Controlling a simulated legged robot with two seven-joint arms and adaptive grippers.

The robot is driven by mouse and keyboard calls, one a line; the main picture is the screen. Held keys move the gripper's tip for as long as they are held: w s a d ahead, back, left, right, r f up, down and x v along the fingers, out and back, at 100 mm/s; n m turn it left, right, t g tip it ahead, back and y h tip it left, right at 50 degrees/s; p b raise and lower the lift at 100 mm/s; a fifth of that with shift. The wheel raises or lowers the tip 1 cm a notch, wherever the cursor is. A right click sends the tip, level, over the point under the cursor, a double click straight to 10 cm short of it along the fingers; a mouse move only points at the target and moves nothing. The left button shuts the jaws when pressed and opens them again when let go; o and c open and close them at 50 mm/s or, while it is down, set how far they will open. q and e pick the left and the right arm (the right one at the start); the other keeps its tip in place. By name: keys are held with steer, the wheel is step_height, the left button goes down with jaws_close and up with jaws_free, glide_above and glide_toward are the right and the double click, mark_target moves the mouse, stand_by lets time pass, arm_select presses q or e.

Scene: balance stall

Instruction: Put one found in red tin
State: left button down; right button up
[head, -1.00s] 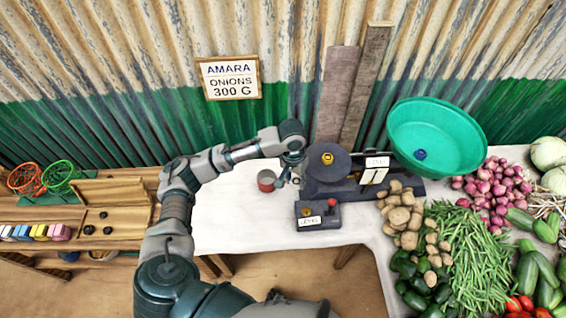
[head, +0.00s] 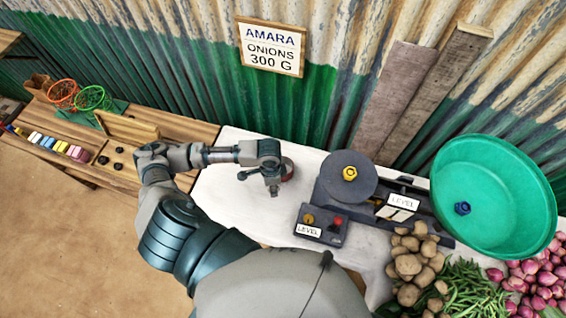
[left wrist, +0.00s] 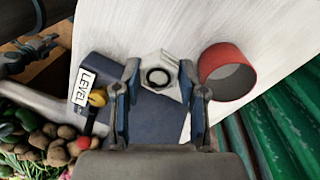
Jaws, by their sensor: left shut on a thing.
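My left gripper (left wrist: 162,105) is shut on a pale hexagonal piece with a black ring on top (left wrist: 158,77), which sits between its fingers. The red tin (left wrist: 228,72) is beside the fingers, to the right in the left wrist view. Its mouth is open, and I see nothing in the visible part of its inside. In the head view my left gripper (head: 273,186) is just in front of the tin (head: 288,168) and partly hides it; the held piece is not distinguishable there. My right gripper is in neither current view.
A balance has a yellow piece (head: 350,173) on its dark plate (head: 348,190) and a blue piece (head: 462,208) in its green basin (head: 495,180). A LEVEL box (head: 320,228) with yellow and red knobs stands close to the gripper. Vegetables lie right; white table (head: 225,190) is clear on the left.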

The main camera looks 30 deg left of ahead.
arm_select(q)
steer(key=w+a+f, duration=0.1)
steer(key=w, duration=0.2)
steer(key=w+a+f, duration=0.1)
steer(key=w+f, duration=0.1)
steer(key=w, duration=0.2)
steer(key=w+a+f, duration=0.1)
steer(key=w, duration=0.3)
steer(key=shift+w+f+b, duration=0.25)
steer(key=shift+f+b, duration=0.05)
steer(key=shift+a+f, duration=0.1)
steer(key=shift+a, duration=0.15)
steer(key=shift+a+f, duration=0.2)
steer(key=shift+f, duration=0.1)
steer(key=shift+d+f, duration=0.1)
steer(key=shift+d, duration=0.05)
steer(key=shift+d+f, duration=0.2)
steer(key=c, duration=0.7)
jaws_free()
steer(key=shift+o, duration=0.2)
arm_select(e)
steer(key=shift+w+a, duration=0.2)
steer(key=shift+w, duration=0.35)
